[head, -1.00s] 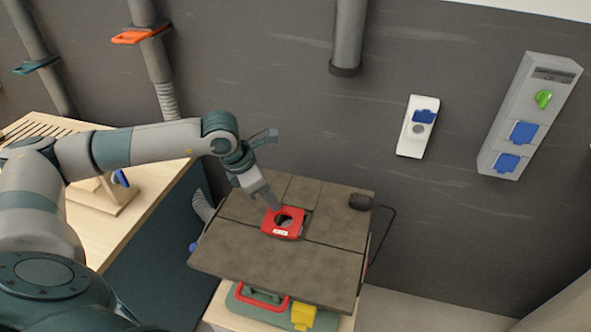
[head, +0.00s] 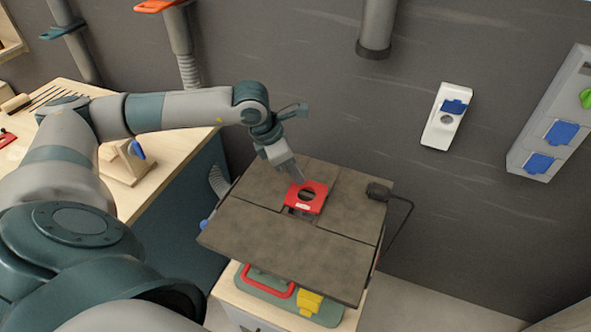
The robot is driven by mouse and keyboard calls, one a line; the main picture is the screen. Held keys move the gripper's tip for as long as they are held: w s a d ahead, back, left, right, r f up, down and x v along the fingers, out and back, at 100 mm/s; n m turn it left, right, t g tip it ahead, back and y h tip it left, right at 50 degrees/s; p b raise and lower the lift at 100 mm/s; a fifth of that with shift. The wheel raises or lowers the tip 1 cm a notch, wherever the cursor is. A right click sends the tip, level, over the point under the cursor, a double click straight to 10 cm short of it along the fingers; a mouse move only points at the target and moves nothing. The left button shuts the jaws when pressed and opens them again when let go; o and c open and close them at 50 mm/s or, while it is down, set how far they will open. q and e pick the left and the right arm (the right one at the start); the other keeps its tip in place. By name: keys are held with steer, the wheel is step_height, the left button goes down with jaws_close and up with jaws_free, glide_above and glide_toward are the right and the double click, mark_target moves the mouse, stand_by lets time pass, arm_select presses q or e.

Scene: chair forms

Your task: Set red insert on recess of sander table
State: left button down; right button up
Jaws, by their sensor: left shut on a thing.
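The red insert (head: 319,199) is a flat square plate with a round hole and a small white label on its front edge. My left gripper (head: 298,180) is shut on its back left edge. The insert is over the middle of the grey-brown sander table (head: 300,250). Part of the dark recess (head: 290,213) shows at the insert's front edge; the rest is hidden under it. I cannot tell whether the insert touches the table. My right gripper is not in view.
A black box (head: 378,191) with a cable sits at the table's right back edge. Below the table are a red handle (head: 268,283) and a yellow part (head: 310,302). A wooden workbench (head: 175,150) stands at left. The wall behind carries pipes and sockets.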

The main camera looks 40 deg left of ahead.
mark_target(294, 182)
arm_select(q)
steer(key=shift+f, duration=0.8)
steer(key=shift+s+a+b, duration=0.1)
steer(key=shift+s+b, duration=0.05)
steer(key=shift+b, duration=0.5)
stand_by(0.5)
steer(key=shift+f+b, duration=1)
steer(key=c, duration=1.7)
jaws_free()
steer(key=shift+o, duration=0.2)
